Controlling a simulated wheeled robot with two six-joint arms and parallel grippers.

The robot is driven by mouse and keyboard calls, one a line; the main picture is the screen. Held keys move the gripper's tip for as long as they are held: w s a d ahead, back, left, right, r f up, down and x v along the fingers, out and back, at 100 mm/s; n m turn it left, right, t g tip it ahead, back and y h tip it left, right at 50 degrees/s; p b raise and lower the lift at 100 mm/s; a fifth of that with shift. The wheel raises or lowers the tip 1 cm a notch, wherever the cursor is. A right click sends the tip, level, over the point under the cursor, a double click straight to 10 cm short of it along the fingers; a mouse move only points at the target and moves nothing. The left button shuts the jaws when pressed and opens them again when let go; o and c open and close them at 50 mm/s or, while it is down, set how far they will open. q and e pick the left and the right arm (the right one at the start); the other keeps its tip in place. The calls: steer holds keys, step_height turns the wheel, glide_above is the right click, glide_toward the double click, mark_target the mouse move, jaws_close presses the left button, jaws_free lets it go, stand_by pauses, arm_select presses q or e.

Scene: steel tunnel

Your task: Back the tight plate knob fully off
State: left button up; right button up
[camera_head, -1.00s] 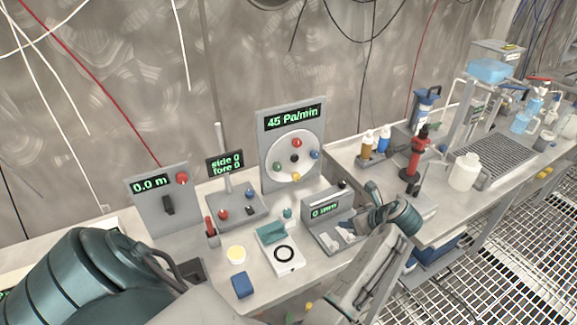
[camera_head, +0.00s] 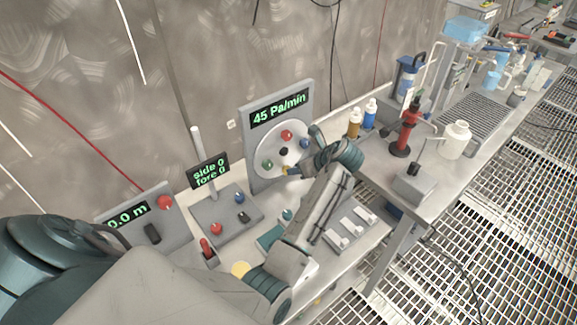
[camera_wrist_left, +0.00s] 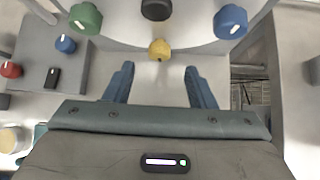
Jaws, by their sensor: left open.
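A round white plate (camera_head: 269,146) is on an upright grey panel reading 45 Pa/min. It bears a red knob (camera_head: 286,134), a green knob (camera_head: 267,164), a black centre knob (camera_head: 283,152), a yellow knob (camera_wrist_left: 160,48) at the bottom and a blue knob (camera_wrist_left: 230,20). My left gripper (camera_wrist_left: 159,69) is open and empty. In the left wrist view the yellow knob lies ahead, centred between its fingertips and apparently just beyond them. In the head view my wrist partly covers the plate's right side. The red knob is outside the wrist view. My right gripper is not in view.
Left of the panel stand a base with a pole (camera_head: 197,150), red and blue knobs, and a 0.0 m panel (camera_head: 150,215). White switches (camera_head: 350,228) lie right of my forearm. Farther right are bottles (camera_head: 355,122), a red stand (camera_head: 408,125) and a white jug (camera_head: 456,140).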

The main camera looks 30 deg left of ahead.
arm_select(q)
steer(key=x, duration=0.6)
steer(key=shift+a+p, duration=0.1)
steer(key=shift+p, duration=0.3)
steer(key=shift+w+a+f, duration=0.1)
steer(key=shift+a+f, duration=0.1)
steer(key=shift+c, duration=0.2)
steer(key=c, duration=0.9)
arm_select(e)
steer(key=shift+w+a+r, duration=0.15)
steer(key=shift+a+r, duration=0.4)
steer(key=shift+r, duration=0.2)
